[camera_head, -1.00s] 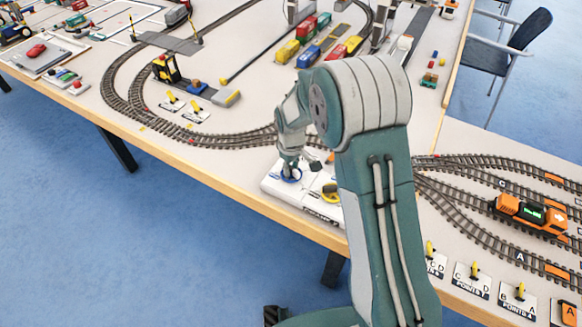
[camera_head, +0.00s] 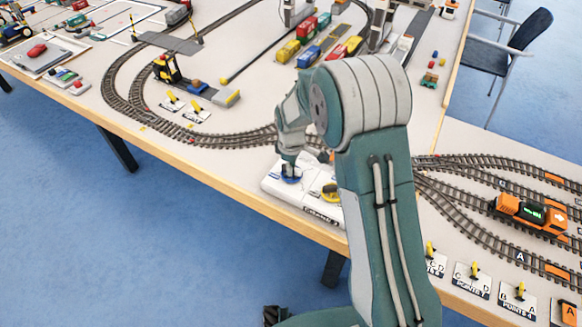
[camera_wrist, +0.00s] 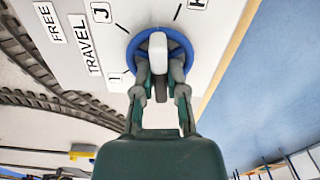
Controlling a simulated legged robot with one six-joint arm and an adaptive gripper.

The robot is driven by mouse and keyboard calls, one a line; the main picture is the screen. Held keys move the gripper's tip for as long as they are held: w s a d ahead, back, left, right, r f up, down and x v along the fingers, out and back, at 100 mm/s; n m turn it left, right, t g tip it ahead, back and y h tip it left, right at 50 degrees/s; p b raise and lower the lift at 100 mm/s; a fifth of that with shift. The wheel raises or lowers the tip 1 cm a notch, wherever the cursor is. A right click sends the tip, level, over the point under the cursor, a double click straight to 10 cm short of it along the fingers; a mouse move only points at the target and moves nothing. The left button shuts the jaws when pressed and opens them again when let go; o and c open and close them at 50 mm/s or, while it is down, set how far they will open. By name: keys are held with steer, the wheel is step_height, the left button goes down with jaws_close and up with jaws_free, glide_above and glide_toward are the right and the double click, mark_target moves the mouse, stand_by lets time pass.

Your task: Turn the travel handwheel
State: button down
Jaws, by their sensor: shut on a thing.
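The travel handwheel is a blue ring (camera_wrist: 176,37) with a white pointer-like bar (camera_wrist: 157,45) across it. In the wrist view it sits on a white panel (camera_wrist: 110,70) beside a TRAVEL label, with marks I, J and H around it. My gripper (camera_wrist: 160,78) is shut on the handwheel, its fingers at the near side of the ring and bar; the exact contact is partly hidden. In the head view the blue handwheel (camera_head: 290,178) shows on the control box (camera_head: 312,205) below my gripper (camera_head: 291,165).
A yellow handwheel (camera_head: 331,192) is on the same box, to the right, partly behind my arm. Model tracks (camera_head: 230,139) run behind the box. An orange locomotive (camera_head: 530,214) stands on the right tracks. The table's wooden edge (camera_head: 240,193) is close in front.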

steer(key=n, duration=0.4)
steer(key=shift+n, duration=2.6)
steer(key=c, duration=0.7)
jaws_free()
steer(key=shift+w+f, duration=0.1)
step_height(320, 180, up, 12)
